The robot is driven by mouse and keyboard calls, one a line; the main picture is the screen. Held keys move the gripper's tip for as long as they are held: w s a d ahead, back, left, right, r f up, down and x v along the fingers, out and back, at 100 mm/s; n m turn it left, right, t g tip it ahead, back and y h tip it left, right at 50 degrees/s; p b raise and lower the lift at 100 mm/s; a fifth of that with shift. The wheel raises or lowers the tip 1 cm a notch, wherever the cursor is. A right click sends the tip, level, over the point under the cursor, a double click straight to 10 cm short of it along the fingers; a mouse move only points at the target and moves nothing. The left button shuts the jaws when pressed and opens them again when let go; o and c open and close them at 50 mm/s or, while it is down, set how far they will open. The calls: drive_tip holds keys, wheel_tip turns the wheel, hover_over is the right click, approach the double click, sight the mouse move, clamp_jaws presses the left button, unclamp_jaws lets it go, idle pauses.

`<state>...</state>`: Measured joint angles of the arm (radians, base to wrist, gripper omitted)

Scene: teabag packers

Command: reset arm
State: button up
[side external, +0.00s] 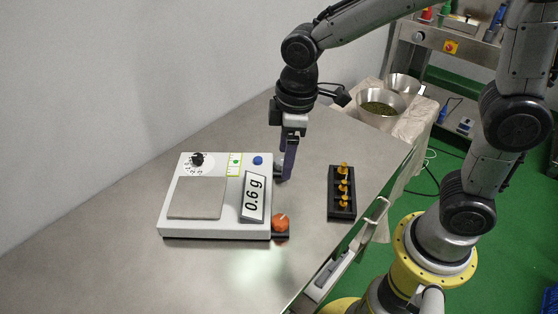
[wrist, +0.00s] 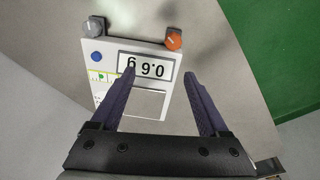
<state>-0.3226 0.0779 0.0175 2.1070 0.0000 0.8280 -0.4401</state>
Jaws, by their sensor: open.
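My gripper (side external: 286,160) hangs from my arm above the grey table, close to the right rear edge of the white scale (side external: 220,228). It is open and empty, with two purple fingers apart in the wrist view (wrist: 160,88). The scale has a square grey plate (side external: 197,197), bare on top, and a tilted display (side external: 254,197) reading 0.6 g. The scale also shows between and beyond the fingers in the wrist view (wrist: 113,58), with the display (wrist: 146,66) upside down.
An orange knob (side external: 281,223) and a grey knob (wrist: 94,27) sit at the scale's edge. A black rack with yellow-topped pieces (side external: 342,212) stands to the right. Metal bowls (side external: 381,107) stand behind on a side surface. The table's left and front are clear.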

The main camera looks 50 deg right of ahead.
drive_tip(key=s+d+r+m+t, duration=0.4)
drive_tip(key=s+d+r+m, duration=0.1)
drive_tip(key=s+d+r, duration=0.55)
drive_tip(key=s+f+m, duration=0.2)
drive_tip(key=s, duration=0.1)
drive_tip(key=s+f+m, duration=0.1)
drive_tip(key=s, duration=0.1)
drive_tip(key=shift+d+m, duration=0.1)
drive_tip(key=shift+m, duration=0.3)
